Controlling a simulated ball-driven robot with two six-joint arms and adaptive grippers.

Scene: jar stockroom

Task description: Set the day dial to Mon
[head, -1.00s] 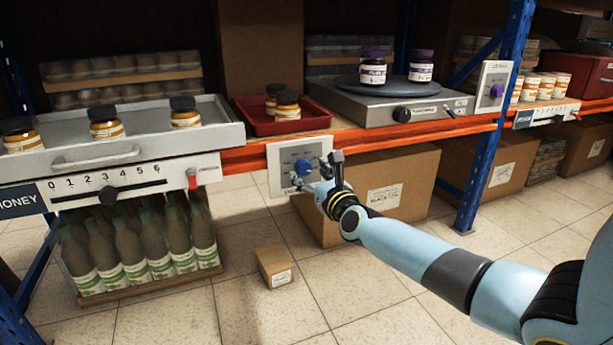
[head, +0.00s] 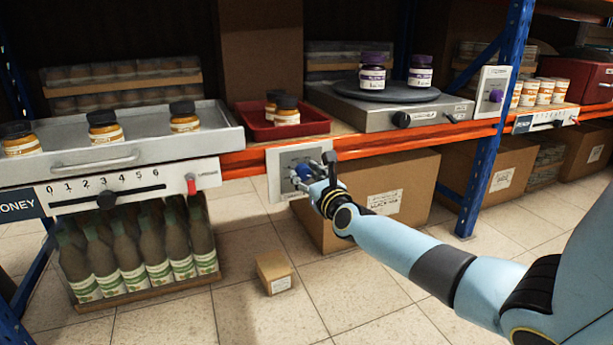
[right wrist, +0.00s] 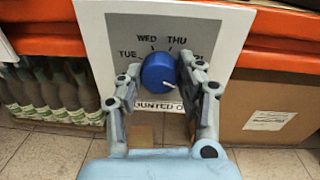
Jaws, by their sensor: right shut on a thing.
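The day dial is a blue round knob (right wrist: 158,72) on a grey and white panel (right wrist: 122,28) fixed to the orange shelf beam. In the right wrist view the words TUE, WED and THU show around it, and a further label at right is mostly hidden by a finger. A white mark on the knob points to the lower right, and I cannot read a label there. My right gripper (right wrist: 162,82) is shut on the knob, one finger on each side. In the head view the blue knob (head: 303,171) shows at the tips of my right gripper (head: 312,172).
A red tray (head: 250,127) with jars sits above the panel. A slider scale (head: 130,188) is at left, and a turntable unit (head: 365,116) with a black knob is at right. A cardboard box (head: 420,180) stands behind my gripper, and a small box (head: 274,272) lies on the floor.

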